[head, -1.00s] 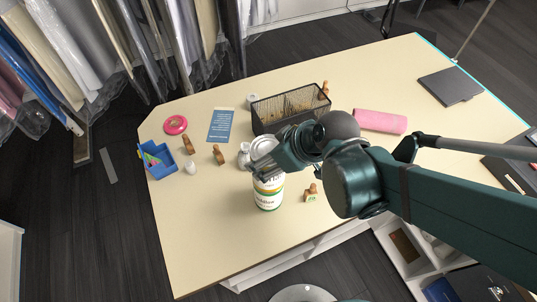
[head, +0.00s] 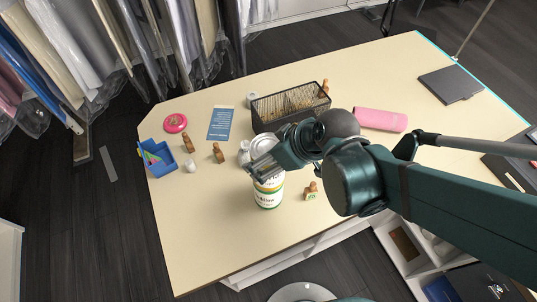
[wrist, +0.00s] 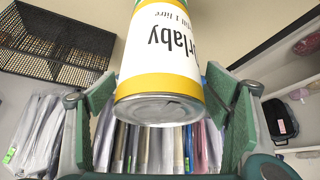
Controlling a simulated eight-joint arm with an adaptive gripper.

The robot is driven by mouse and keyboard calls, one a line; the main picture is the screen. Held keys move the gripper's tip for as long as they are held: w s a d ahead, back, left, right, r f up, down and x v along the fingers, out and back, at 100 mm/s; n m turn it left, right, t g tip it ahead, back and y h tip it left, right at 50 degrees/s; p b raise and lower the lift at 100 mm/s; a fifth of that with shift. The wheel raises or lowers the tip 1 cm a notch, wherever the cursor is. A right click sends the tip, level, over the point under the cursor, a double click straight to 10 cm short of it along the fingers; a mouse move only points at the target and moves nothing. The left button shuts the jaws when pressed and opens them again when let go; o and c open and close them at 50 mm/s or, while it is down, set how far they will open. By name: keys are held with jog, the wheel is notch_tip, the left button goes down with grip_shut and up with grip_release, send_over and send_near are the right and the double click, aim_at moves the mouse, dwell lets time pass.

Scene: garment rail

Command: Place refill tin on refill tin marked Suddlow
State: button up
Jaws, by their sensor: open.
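A white refill tin with a yellow band and a label ending in "rlaby" (wrist: 160,60) fills the middle of the wrist view, upside down in the picture. Its metal end faces the lower edge. In the head view its silver lid (head: 263,144) shows above my gripper (head: 264,168). A second white tin (head: 267,198), its label partly readable as "ddlow", stands upright on the table directly below and appears to carry the first. My gripper is open, with a green-padded finger on each side of the upper tin. The contact between the tins is partly hidden by the gripper.
A black mesh basket (head: 290,103) stands behind the tins. A wooden-handled stamp (head: 310,190) is close on the right, and two more (head: 218,153) are on the left. A pink cylinder (head: 380,119) lies at right. The table's front left is clear.

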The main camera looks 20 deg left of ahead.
jog(key=shift+r, duration=0.15)
jog(key=v, duration=1.1)
jog(key=shift+d+r, duration=0.25)
jog(key=shift+r, duration=0.1)
dwell(0.3)
dwell(0.9)
jog(key=w+d+r+m+t+h, duration=0.1)
jog(key=d+m, duration=0.6)
jog(key=d, duration=0.9)
jog(key=w+d+r+m+t+h, duration=0.1)
jog(key=w+d+m+t+h, duration=0.3)
jog(key=d, duration=1.2)
jog(key=w+m+h, duration=0.1)
jog(key=m, duration=0.2)
jog(key=shift+w, duration=0.25)
